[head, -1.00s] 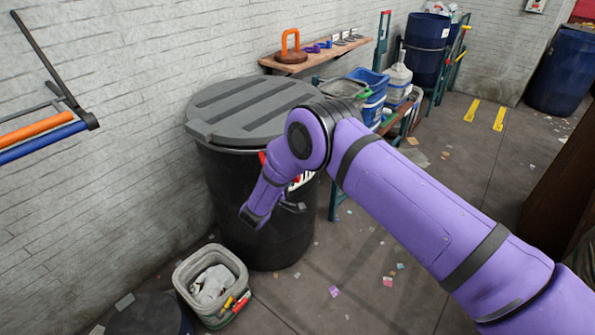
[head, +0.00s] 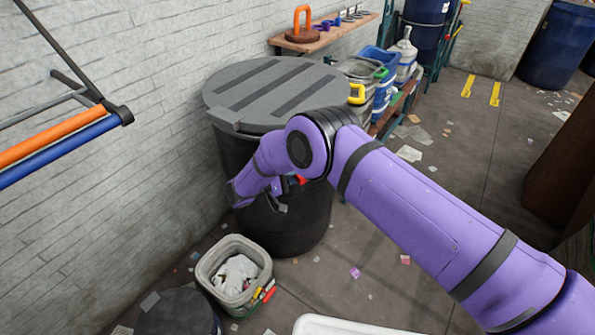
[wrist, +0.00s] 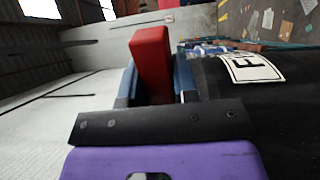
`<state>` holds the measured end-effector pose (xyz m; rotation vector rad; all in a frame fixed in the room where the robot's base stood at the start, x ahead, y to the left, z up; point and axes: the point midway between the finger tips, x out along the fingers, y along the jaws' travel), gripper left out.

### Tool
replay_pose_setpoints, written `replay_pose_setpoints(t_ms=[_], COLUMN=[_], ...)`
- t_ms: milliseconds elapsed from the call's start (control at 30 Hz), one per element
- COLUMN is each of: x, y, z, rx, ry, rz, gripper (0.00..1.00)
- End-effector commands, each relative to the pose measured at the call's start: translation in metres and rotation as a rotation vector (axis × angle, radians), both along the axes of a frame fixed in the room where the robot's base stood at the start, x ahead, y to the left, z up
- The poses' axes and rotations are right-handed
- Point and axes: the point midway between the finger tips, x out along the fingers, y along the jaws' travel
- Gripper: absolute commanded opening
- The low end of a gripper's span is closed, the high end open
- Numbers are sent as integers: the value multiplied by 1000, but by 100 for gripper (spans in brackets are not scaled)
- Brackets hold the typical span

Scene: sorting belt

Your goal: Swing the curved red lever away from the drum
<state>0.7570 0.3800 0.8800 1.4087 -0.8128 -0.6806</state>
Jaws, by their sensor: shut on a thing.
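The black drum (head: 300,225) stands against the wall with its grey ribbed lid on. My gripper (head: 255,200) is low in front of the drum's side, below the lid, in the head view. In the wrist view my gripper (wrist: 157,85) is shut on the red lever (wrist: 152,50), which stands up between the two fingers. The drum's dark curved side with a white lettered label (wrist: 252,70) is to the right of the fingers there. In the head view only a small red piece (head: 302,180) shows past my arm. The rest of the lever is hidden.
A grey bin (head: 208,268) with a white bag and coloured handles stands on the floor before the drum. A rack with orange and blue bars (head: 60,140) juts from the left wall. A bench with tubs (head: 383,88) is behind. Floor at right is open, with scraps.

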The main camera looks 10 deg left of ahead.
Motion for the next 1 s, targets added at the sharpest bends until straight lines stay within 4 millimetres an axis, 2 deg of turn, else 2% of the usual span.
replay_pose_setpoints(t_ms=[533,567,633,667,1000], x=[0,0,0,0,-2], y=[1,1,1,1,4], z=[0,0,0,0,-1], rx=[3,3,2,1,1], ry=[0,0,-1,0,0], rz=[-20,-20,-20,-20,-20], gripper=[0,34,50,53,53])
